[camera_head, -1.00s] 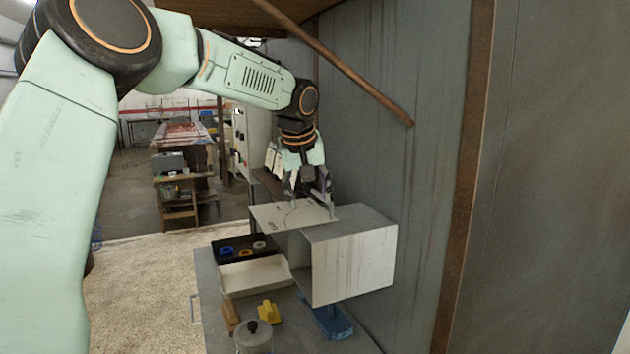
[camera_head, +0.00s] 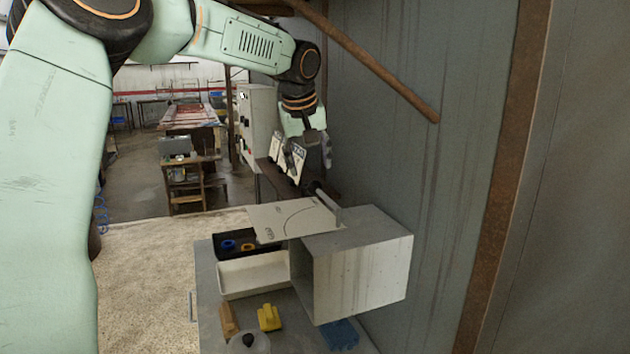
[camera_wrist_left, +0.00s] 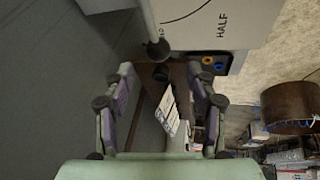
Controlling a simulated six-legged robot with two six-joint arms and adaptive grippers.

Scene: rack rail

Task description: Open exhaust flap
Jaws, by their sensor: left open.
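A pale square duct box (camera_head: 365,265) is fixed to the wall. A flat white plate (camera_head: 285,220) with a curved line and lettering sits at its far upper side; in the left wrist view the plate (camera_wrist_left: 215,25) reads "HALF". A light lever bar (camera_head: 328,200) stands at the plate's right edge. The lever's dark round knob (camera_wrist_left: 157,48) shows in the left wrist view, ahead of the fingers and apart from them. My left gripper (camera_head: 311,160) is open and empty, beyond and above the lever. The flap inside the box is hidden. My right gripper is out of view.
Below the box, a bench (camera_head: 208,300) holds a white tray (camera_head: 255,275), a black tray (camera_head: 222,252) with small rings, a yellow part (camera_head: 269,317) and a blue item (camera_head: 341,335). The wall (camera_head: 385,160) and a slanted rusty bar (camera_head: 380,72) are close on the right.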

